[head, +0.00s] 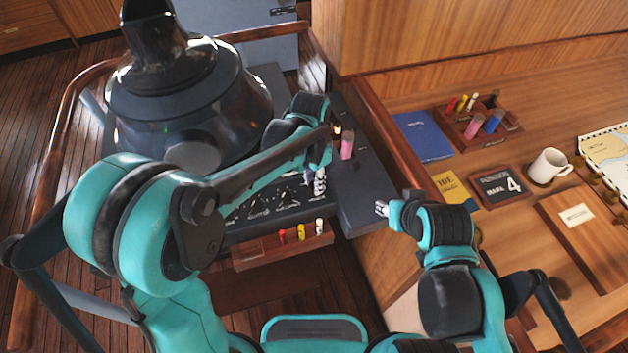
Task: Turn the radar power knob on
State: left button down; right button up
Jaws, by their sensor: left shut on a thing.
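The dark radar console (185,95) with its black hood stands at upper left. Its control panel (262,203), with rows of small controls and white markings, lies below the hood. My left gripper (318,184) reaches down to the right part of this panel and is shut on a small knob there. The fingers and arm hide the knob, so its setting cannot be read. My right gripper (381,208) hangs over the grey side surface near the wooden edge, apart from the panel. Its fingers are too small to tell open from shut.
A pink cylinder (348,145) stands on the grey side surface behind my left gripper. A wooden tray (262,258) with several markers is below the panel. The desk at right holds a blue book (422,136), a pen holder (470,128) and a white mug (549,165).

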aim_at(313, 183)
dwell(0.3)
pick_arm(q)
jog(key=c, duration=1.3)
grip_release()
jog(key=shift+o, duration=0.2)
notch_tip(313, 183, up, 12)
jog(key=shift+w+a, duration=0.15)
jog(key=shift+w, duration=0.05)
